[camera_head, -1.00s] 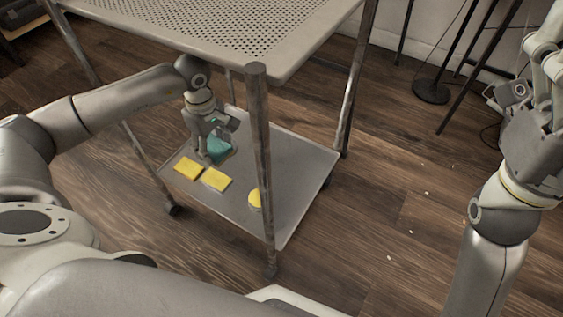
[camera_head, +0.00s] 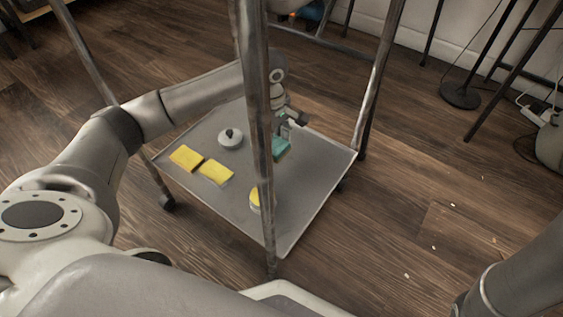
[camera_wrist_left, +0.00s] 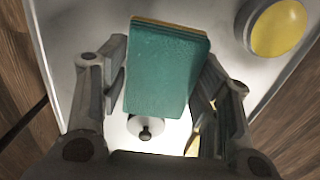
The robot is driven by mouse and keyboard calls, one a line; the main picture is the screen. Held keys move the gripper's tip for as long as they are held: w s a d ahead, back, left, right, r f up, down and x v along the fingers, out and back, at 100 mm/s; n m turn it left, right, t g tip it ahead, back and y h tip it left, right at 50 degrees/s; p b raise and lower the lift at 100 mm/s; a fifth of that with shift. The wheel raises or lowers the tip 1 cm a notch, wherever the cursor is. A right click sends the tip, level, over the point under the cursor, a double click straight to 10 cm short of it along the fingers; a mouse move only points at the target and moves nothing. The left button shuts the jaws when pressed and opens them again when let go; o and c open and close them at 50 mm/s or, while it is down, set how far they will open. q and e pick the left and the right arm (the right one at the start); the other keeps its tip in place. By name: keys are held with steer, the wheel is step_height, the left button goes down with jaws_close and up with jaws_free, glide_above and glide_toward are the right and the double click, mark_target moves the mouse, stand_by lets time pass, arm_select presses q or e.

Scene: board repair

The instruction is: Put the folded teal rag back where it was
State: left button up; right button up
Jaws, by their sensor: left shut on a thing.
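The folded teal rag (camera_head: 281,148) is between the fingers of my left gripper (camera_head: 287,128), over the right part of the cart's lower shelf (camera_head: 225,200). In the left wrist view the rag (camera_wrist_left: 160,75) hangs between the two fingers, with a yellowish strip along its far edge. My left gripper is shut on it. A cart post partly hides the gripper and rag in the head view. Whether the rag touches the shelf is unclear. My right gripper is out of view.
On the shelf are two yellow pads (camera_head: 186,158) (camera_head: 216,173), a grey round knobbed piece (camera_head: 230,138) and a yellow-topped round tin (camera_head: 255,197), partly behind the front post (camera_head: 262,150). Bare shelf shows toward the right front. A black stand base (camera_head: 460,95) is on the floor.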

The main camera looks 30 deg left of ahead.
mark_target(280, 143)
arm_select(q)
steer(key=shift+w+d+f, duration=0.25)
steer(key=shift+d+f, duration=0.2)
steer(key=shift+f, duration=0.3)
steer(key=shift+w+d+f+b, duration=0.2)
steer(key=shift+d+f+b, duration=0.25)
steer(key=shift+b, duration=0.2)
step_height(280, 143, down, 4)
steer(key=shift+w+d+r+b, duration=0.1)
steer(key=shift+r+b, duration=0.1)
steer(key=shift+b, duration=0.85)
steer(key=shift+r, duration=0.1)
steer(key=o, duration=0.9)
